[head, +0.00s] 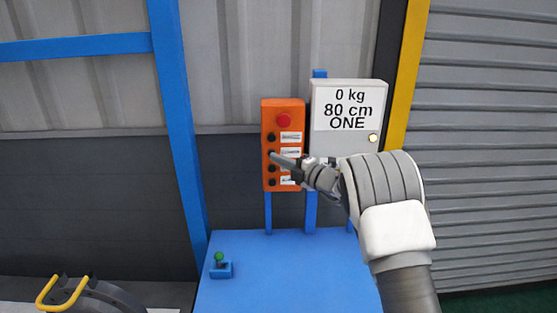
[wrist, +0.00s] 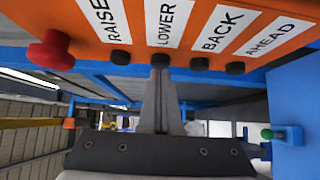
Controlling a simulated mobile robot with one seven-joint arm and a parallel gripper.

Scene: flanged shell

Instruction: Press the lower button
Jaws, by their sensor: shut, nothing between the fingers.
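The orange control box (head: 268,116) stands on blue posts behind the blue table. It also fills the top of the wrist view (wrist: 90,35). The black lower button (wrist: 160,60) sits beside the white LOWER label (wrist: 170,22). My gripper (head: 274,156) is shut and empty, its fingertips pointing at the box. In the wrist view the fingertips (wrist: 160,72) line up with the lower button and appear at or very near it. Whether they touch or press it, I cannot tell. In the head view the fingertips largely cover this button.
The raise button (wrist: 120,57) and back button (wrist: 199,63) flank it closely; the ahead button (wrist: 235,68) and red mushroom button (wrist: 50,50) lie farther out. A white display box (head: 345,145) reads "0 kg 80 cm ONE". The blue table (head: 285,270) holds a green-topped knob (head: 219,258).

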